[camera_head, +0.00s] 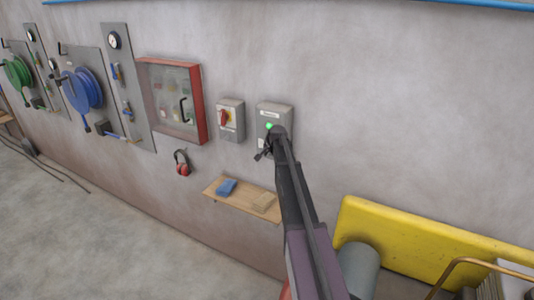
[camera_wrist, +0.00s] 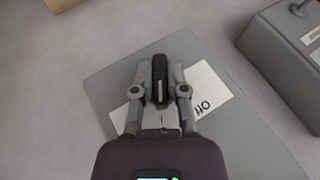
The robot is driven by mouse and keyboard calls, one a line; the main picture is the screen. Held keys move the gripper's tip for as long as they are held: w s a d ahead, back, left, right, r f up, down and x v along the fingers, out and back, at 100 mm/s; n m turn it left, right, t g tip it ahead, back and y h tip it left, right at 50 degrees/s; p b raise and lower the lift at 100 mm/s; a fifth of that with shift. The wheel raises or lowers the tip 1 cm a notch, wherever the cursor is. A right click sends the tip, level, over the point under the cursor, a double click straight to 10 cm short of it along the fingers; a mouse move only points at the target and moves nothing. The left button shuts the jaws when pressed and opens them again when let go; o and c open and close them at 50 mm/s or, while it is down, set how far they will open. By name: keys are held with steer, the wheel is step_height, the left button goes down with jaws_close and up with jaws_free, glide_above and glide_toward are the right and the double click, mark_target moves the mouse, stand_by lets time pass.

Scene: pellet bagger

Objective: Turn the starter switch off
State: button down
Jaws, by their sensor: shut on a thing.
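The starter box (camera_head: 275,112) is a grey box on the wall with a lit green lamp (camera_head: 269,126) and a pale label. In the wrist view its grey front plate (camera_wrist: 105,85) carries a white label (camera_wrist: 212,86) whose word "Off" reads upside down, to the right of the switch. The black switch handle (camera_wrist: 160,72) stands between my fingers, lengthwise up the picture. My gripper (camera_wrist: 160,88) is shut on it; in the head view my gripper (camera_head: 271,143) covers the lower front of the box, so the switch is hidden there.
A grey box with a red rotary handle (camera_head: 225,117) is close on the left; this box also shows in the wrist view (camera_wrist: 275,55). A wooden shelf (camera_head: 240,200) with a blue item (camera_head: 226,187) is below. A yellow panel (camera_head: 430,240) stands at lower right.

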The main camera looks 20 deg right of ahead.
steer(key=shift+r+n+g+h+p, duration=0.1)
steer(key=shift+n+g+h+p, duration=0.2)
steer(key=shift+g+h+p, duration=0.7)
steer(key=g, duration=0.1)
steer(key=g+h, duration=0.1)
steer(key=shift+w+a+n+g+h, duration=0.1)
steer(key=shift+w+n+g+h, duration=0.05)
steer(key=shift+n+g+h, duration=0.2)
steer(key=g+h, duration=0.1)
steer(key=g+h+b, duration=0.1)
steer(key=shift+f+n+g, duration=0.25)
steer(key=shift+n+g, duration=0.1)
steer(key=shift+r+g+h+b, duration=0.1)
steer(key=shift+g+h+b, duration=0.55)
steer(key=shift+g, duration=0.15)
steer(key=c, duration=0.7)
jaws_free()
steer(key=shift+o, duration=0.2)
